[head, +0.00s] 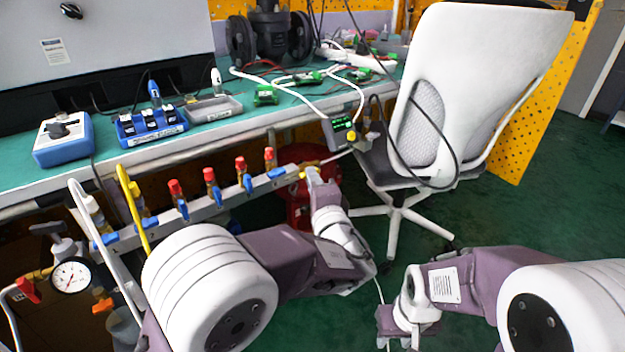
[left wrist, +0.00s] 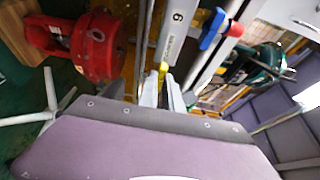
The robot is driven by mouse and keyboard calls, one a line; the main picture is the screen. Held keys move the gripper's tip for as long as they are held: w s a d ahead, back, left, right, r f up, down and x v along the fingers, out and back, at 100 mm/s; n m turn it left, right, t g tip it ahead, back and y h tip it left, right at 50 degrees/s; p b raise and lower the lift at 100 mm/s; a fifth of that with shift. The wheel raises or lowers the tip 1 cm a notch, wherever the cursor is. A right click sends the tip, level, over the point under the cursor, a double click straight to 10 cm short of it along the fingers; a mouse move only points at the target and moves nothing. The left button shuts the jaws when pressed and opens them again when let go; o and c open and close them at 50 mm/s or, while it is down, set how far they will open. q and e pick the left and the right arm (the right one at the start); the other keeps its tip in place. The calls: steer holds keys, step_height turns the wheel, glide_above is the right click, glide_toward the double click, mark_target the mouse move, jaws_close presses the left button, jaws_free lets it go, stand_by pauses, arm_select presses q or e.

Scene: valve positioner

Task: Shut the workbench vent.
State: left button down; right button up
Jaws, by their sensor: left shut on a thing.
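A pale manifold rail (head: 225,204) runs along the bench front with a row of blue-handled valves, some with red caps. My left gripper (head: 313,176) is at the rail's right end, shut on a small yellow handle (head: 304,174). The left wrist view shows the yellow handle (left wrist: 163,68) at the tips of my left gripper (left wrist: 163,88), beside the rail (left wrist: 176,45) with its number label. The fingers hide much of the handle, and its angle is unclear. My right gripper (head: 399,342) hangs low over the floor, its fingers apart and empty.
A white chair (head: 470,85) stands right of my left gripper. A red drum-like object (head: 300,205) is behind the gripper under the bench (head: 205,135). A small display box (head: 340,130) sits just above. A pressure gauge (head: 71,275) is at far left.

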arm_select(q)
steer(key=shift+w+d+f+n+t+y+b, duration=0.15)
steer(key=shift+n+y+b, duration=1.5)
steer(key=shift+n, duration=2.1)
steer(key=shift+d+f+n+t+y+b, duration=0.15)
steer(key=shift+n+y+b, duration=1.45)
steer(key=shift+n, duration=2.1)
steer(key=shift+w+d+f+n+y+b, duration=0.15)
steer(key=shift+n+y+b, duration=1.5)
steer(key=shift+n, duration=2.1)
steer(key=shift+h, duration=0.3)
steer(key=c, duration=1.5)
jaws_free()
steer(key=shift+f, duration=0.1)
